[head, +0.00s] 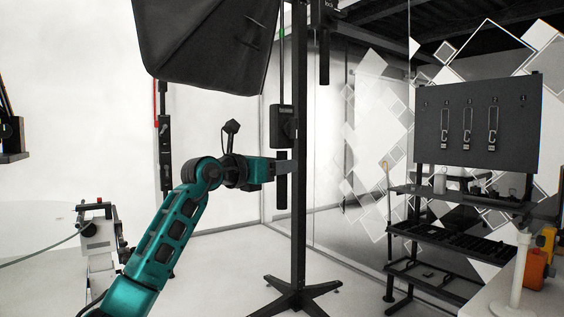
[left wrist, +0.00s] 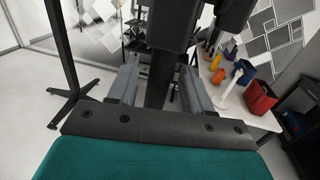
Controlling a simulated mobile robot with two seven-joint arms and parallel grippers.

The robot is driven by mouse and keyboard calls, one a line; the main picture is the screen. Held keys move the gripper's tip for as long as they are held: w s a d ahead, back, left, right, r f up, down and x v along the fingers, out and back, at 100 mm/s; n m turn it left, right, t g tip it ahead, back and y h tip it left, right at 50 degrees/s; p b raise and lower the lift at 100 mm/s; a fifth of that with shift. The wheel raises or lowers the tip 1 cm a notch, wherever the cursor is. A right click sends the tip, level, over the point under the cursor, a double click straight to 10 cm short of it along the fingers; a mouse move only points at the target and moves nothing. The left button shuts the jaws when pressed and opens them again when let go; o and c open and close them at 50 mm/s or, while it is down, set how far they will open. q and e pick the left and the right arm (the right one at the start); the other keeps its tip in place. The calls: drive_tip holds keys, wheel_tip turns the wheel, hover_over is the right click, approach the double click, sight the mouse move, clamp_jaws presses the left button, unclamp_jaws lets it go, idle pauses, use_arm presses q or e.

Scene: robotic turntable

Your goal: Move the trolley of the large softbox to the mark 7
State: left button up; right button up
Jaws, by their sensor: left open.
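The large black softbox (head: 205,45) hangs at the top of the head view, cut off by the upper edge. A black upright pole (head: 298,225) stands below and right of it on a star-shaped base (head: 298,294); how they join is hidden. My left gripper (head: 284,168) is open at a black vertical handle (head: 282,192) beside the pole. In the left wrist view, the fingers of my left gripper (left wrist: 158,88) stand apart on either side of a dark upright bar (left wrist: 159,82). Contact cannot be told. Mark 7 cannot be made out. My right gripper is out of view.
A black shelf rack with a tool panel (head: 478,122) stands at the right. A white table (head: 488,304) with colored containers is at the lower right. A white device (head: 98,243) stands at the left. Pale floor is open around the pole's base.

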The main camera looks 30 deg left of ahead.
use_arm(q)
drive_tip(key=shift+w+d, duration=0.15)
drive_tip(key=shift+w, duration=0.55)
drive_tip(key=shift+c, duration=0.4)
clamp_jaws()
